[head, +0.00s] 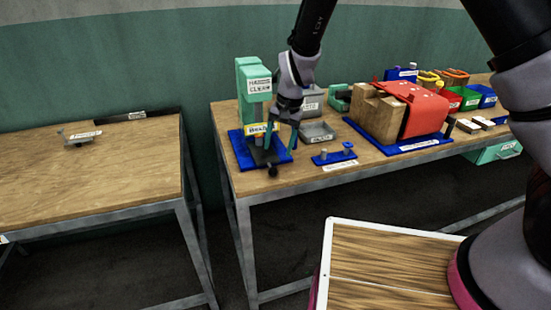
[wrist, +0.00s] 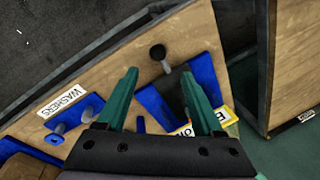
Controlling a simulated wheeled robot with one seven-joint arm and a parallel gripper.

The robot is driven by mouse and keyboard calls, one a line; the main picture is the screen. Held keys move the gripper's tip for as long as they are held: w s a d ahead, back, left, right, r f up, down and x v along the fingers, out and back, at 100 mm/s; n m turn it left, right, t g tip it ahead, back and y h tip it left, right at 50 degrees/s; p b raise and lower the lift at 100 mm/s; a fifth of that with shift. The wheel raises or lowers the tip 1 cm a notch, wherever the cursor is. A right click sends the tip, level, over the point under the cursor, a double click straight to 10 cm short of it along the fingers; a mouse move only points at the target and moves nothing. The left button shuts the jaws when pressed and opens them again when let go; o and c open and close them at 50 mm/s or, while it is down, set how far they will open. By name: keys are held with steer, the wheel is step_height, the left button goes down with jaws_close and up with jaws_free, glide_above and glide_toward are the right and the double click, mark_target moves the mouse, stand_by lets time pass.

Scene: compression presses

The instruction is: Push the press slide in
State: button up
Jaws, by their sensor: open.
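The green press (head: 250,82) stands on a blue base (head: 240,150) near the left end of the right-hand table. Its dark slide (head: 262,157) sticks out at the front of the base and ends in a black knob (head: 272,171) near the table's front edge. In the wrist view the knob (wrist: 158,52) and the dark slide (wrist: 173,85) show between and just beyond the fingertips. My gripper (head: 281,148) is open and empty above the front of the press, pointing down. In the wrist view its green fingers (wrist: 160,78) are spread apart. I cannot tell whether a finger touches the slide.
A blue washer holder (head: 334,157) with pegs and a grey tray (head: 317,132) stand to the right of the press. Farther right is a wooden block with a red cover (head: 412,107). Another table (head: 90,180) stands left, across a gap.

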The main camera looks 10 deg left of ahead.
steer(key=shift+d+r, duration=0.25)
steer(key=shift+r, duration=0.95)
steer(key=w+d+r+m+t+y, duration=0.2)
steer(key=w+d+r, duration=0.1)
steer(key=d+r, duration=1.75)
steer(key=s+d+r+m+t+h, duration=0.1)
steer(key=s+d+r+t, duration=0.1)
steer(key=s+d+r, duration=0.3)
steer(key=s+d+r+t+h, duration=0.1)
steer(key=s+d+r+t, duration=0.2)
steer(key=s+d+r, duration=0.3)
steer(key=s+d, duration=0.4)
steer(key=d, duration=0.4)
steer(key=shift+r+m, duration=0.3)
steer(key=shift+m, duration=0.1)
steer(key=shift+a, duration=0.1)
